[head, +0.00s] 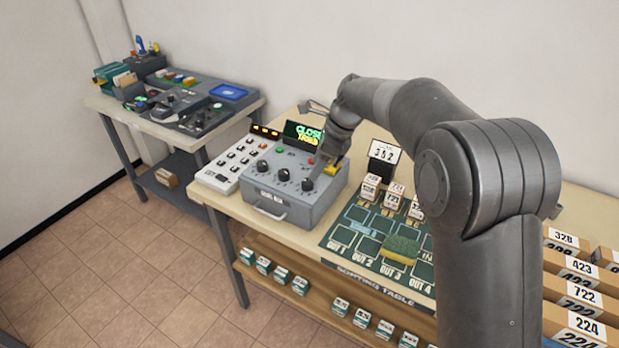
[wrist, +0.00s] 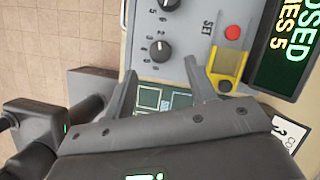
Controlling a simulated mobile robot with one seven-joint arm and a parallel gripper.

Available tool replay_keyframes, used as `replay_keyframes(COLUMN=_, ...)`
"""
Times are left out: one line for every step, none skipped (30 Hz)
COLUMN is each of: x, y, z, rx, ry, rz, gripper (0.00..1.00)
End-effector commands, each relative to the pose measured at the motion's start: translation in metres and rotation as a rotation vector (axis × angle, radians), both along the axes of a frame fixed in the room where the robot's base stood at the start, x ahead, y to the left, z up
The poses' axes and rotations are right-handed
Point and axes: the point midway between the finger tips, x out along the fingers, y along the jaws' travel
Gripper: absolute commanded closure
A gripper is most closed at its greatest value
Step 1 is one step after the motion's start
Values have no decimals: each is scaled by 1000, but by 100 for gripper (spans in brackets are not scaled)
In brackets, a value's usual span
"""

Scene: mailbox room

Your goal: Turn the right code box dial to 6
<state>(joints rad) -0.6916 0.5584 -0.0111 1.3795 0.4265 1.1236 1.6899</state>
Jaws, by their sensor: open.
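The grey code box (head: 272,205) stands on the wooden table in the head view, with a row of three black dials on its top. The right dial (head: 307,184) is the one nearest my gripper (head: 322,168); it also shows in the wrist view (wrist: 162,50). In the wrist view my gripper (wrist: 160,75) is open, its fingers apart on either side below the dial, with nothing between the tips. I cannot tell whether a finger touches the box. Small digits ring the dial, but its pointer setting is too small to read. The display (wrist: 290,50) is partly cut off.
A white keypad unit (head: 240,160) stands left of the box. The green sorting mat (head: 345,240) lies to the right.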

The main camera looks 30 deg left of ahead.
Motion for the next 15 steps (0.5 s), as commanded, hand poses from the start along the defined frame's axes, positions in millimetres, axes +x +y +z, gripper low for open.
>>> replay_keyframes(x=-2, y=4, z=-11, rx=-2, ry=3, rz=2, gripper=48)
replay_keyframes(x=-3, y=6, z=-16, rx=-2, ry=2, rz=2, gripper=48)
replay_keyframes(x=-4, y=9, z=-22, rx=-2, ry=2, rz=2, gripper=48)
replay_keyframes(x=-5, y=10, z=-27, rx=-2, ry=2, rz=2, gripper=48)
replay_keyframes(x=-6, y=12, z=-31, rx=-2, ry=2, rz=2, gripper=48)
replay_keyframes(x=-6, y=14, z=-36, rx=-1, ry=1, rz=2, gripper=48)
replay_keyframes(x=-7, y=15, z=-40, rx=-1, ry=1, rz=2, gripper=48)
replay_keyframes(x=-7, y=16, z=-43, rx=-1, ry=1, rz=2, gripper=48)
replay_keyframes(x=-7, y=17, z=-46, rx=-1, ry=-1, rz=1, gripper=48)
replay_keyframes(x=-8, y=18, z=-48, rx=-1, ry=-1, rz=1, gripper=48)
replay_keyframes(x=-8, y=19, z=-49, rx=0, ry=-2, rz=1, gripper=48)
replay_keyframes(x=-8, y=19, z=-51, rx=1, ry=-1, rz=1, gripper=48)
replay_keyframes(x=-8, y=20, z=-52, rx=1, ry=-1, rz=1, gripper=48)
replay_keyframes(x=-8, y=20, z=-53, rx=1, ry=-1, rz=1, gripper=48)
replay_keyframes(x=-9, y=20, z=-53, rx=1, ry=-1, rz=1, gripper=48)
